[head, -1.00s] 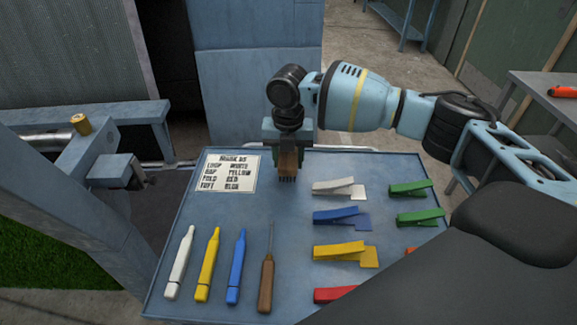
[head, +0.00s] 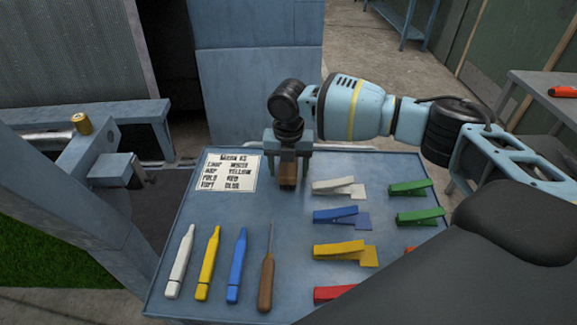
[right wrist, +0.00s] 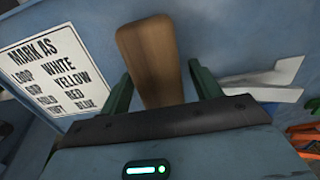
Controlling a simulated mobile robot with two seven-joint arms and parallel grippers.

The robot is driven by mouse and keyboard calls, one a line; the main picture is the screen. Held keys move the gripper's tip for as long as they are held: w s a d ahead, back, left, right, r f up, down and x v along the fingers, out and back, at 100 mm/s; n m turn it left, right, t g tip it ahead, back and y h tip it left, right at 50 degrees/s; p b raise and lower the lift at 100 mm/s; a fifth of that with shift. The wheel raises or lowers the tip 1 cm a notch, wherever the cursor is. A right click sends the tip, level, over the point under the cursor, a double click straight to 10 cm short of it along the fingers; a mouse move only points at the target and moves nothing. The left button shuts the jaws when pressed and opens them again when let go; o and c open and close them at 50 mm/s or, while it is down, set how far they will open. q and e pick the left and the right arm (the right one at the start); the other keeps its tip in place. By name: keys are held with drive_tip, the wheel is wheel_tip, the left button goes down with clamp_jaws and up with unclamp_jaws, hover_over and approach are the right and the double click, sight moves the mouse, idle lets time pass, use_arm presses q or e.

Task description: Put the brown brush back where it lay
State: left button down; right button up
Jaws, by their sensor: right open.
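The brown brush (head: 287,177) is on the blue-grey tray (head: 205,285) near its far edge, right of the printed card. In the right wrist view its wooden body (right wrist: 150,60) shows between the two fingers. My right gripper (head: 288,160) is open over the brush, one finger on each side. In the wrist view there is a gap between the brush and the right finger; the left finger is close to it. The bristles are mostly hidden. My left gripper is not in view.
A printed card (head: 229,171) lies left of the brush. White, blue, yellow, green and red clips (head: 342,215) lie to the right. Several markers (head: 208,264) and a wooden-handled pick (head: 267,270) lie at the front. The tray's middle is clear.

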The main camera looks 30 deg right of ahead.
drive_tip(key=shift+r, duration=0.1)
wheel_tip(320, 180, up, 12)
idle(0.5)
idle(1.5)
